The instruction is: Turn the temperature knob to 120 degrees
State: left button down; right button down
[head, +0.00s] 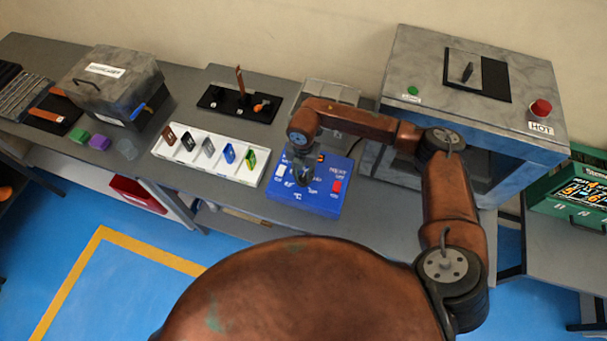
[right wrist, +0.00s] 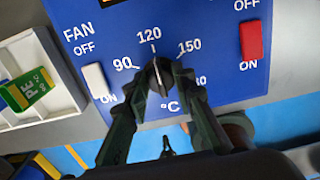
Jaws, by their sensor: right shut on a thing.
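The blue control box (head: 318,202) sits on the bench in the head view, and its face (right wrist: 205,15) fills the right wrist view. The dark temperature knob (right wrist: 158,68) stands among the marks 90, 120, 150 and a partly covered last number. Its pointer faces up the panel, roughly toward the 120 mark. My right gripper (right wrist: 160,80) has its two fingertips closed on the knob's sides. In the head view the right gripper (head: 302,175) hangs over the box and hides the knob. My left gripper is not in view.
The box has a white fan switch (right wrist: 98,82) and a red switch (right wrist: 251,40) beside the knob. A white tray (head: 165,152) with several coloured cards stands left of the box. A grey oven (head: 440,85) with a red button (head: 541,108) stands to the right.

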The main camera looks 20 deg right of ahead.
aim_at(303, 177)
dwell(0.3)
jog(key=c, duration=1.6)
grip_release()
notch_tip(303, 177, up, 12)
